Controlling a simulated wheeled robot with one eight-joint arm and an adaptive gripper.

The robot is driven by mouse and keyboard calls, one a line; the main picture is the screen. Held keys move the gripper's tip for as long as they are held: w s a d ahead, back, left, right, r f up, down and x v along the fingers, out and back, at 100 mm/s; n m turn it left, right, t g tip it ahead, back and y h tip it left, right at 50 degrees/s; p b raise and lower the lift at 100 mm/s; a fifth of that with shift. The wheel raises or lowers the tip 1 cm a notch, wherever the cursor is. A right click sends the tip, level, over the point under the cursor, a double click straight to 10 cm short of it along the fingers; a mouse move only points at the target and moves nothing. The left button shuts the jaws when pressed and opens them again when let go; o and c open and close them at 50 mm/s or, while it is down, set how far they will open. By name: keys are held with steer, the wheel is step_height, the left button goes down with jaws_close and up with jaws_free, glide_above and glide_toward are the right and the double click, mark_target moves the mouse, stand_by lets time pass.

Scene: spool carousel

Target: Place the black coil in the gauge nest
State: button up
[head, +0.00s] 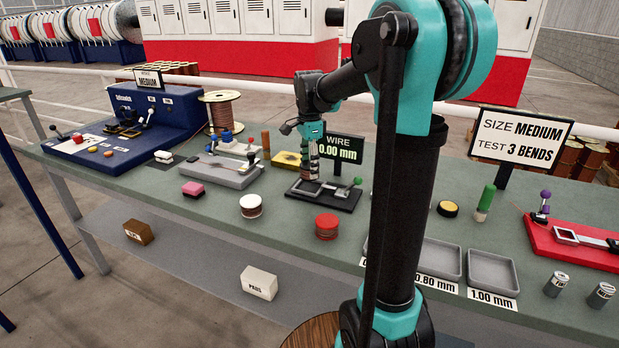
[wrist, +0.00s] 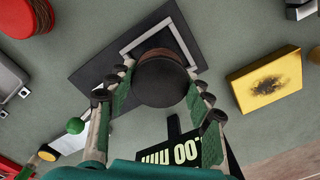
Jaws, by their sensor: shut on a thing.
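The black coil (wrist: 160,82) shows in the wrist view as a dark round top with a brown wound side. My gripper (wrist: 160,95) is shut on it, one finger on each side. The gauge nest is a pale square frame (wrist: 128,47) on a black base (wrist: 97,72); the coil covers part of it. In the head view my gripper (head: 312,165) points down over the black gauge base (head: 338,201), with the nest frame (head: 308,186) just below. I cannot tell whether the coil touches the nest. The gauge sign (head: 338,148) reads 0.00 mm.
A yellow block with a dark patch (wrist: 267,82) lies beside the gauge. A green-knobbed lever (head: 355,183) is on its right side. Red (head: 327,227) and white (head: 251,206) topped coils stand in front. Grey trays (head: 490,268) are at front right, partly behind my arm.

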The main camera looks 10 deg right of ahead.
mark_target(309, 164)
steer(key=shift+f, duration=2.05)
steer(key=shift+f, duration=0.15)
steer(key=o, duration=1.4)
step_height(309, 164, up, 12)
steer(key=shift+r, duration=0.15)
